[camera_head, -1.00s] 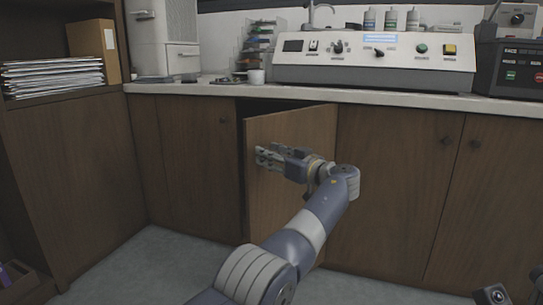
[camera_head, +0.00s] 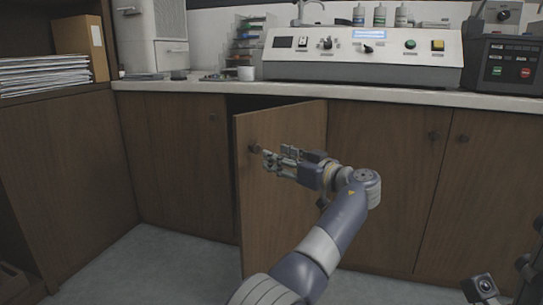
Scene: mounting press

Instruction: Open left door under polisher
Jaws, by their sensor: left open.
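The brown wooden cabinet door (camera_head: 283,215) under the polisher (camera_head: 362,58) stands ajar. Its left edge is swung out into the room and its hinge side is on the right. A dark gap shows above and beside it. Its small dark knob (camera_head: 254,148) is near the upper left edge. My left gripper (camera_head: 270,159) is open in front of the door, its fingertips pointing left, just right of and slightly below the knob. It holds nothing. Dark parts at the bottom right (camera_head: 485,288) seem to be of my right arm; its fingers cannot be made out.
A closed cabinet door (camera_head: 180,165) is on the left, with closed doors (camera_head: 375,190) on the right. A side shelf unit (camera_head: 65,185) bounds the left. The pale countertop (camera_head: 200,90) runs above. Grey floor (camera_head: 150,265) is clear at the front left.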

